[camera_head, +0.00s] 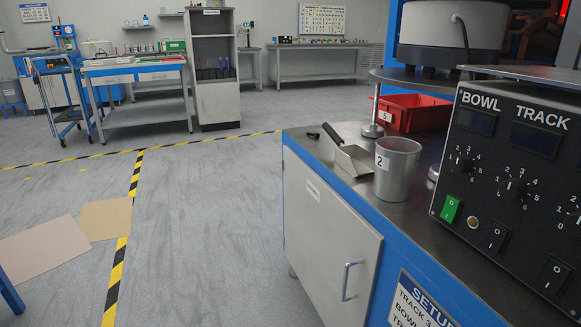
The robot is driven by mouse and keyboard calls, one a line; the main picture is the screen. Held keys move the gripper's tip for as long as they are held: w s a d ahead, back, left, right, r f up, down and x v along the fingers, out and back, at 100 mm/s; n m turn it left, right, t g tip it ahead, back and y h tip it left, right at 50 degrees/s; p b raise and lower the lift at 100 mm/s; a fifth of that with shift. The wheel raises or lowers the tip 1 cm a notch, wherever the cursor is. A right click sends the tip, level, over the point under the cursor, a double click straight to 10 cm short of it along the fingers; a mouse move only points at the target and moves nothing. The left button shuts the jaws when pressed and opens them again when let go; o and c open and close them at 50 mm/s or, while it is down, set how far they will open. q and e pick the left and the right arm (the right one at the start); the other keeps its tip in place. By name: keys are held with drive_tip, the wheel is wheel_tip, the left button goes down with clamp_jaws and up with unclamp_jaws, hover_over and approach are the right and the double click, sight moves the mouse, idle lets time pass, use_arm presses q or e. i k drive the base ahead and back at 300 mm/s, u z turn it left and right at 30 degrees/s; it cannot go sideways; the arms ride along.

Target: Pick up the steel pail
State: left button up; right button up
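The steel pail (397,172) is a grey metal cup-shaped vessel with a label reading 2. It stands upright on the metal top of the blue-framed cabinet (334,224), right of the picture's middle. Its inside is mostly hidden. Neither of my grippers shows in the head view, and nothing touches the pail except the top it stands on.
A scoop (352,157) with a black handle lies just left of the pail. A red bin (415,112) labelled 5 is behind it. The black control box (510,190) stands close on the right. Open floor with cardboard sheets (106,219) lies left.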

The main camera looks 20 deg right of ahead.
sight(397, 158)
drive_tip(key=u, duration=0.85)
drive_tip(key=i, duration=1.85)
drive_tip(key=z, duration=3.05)
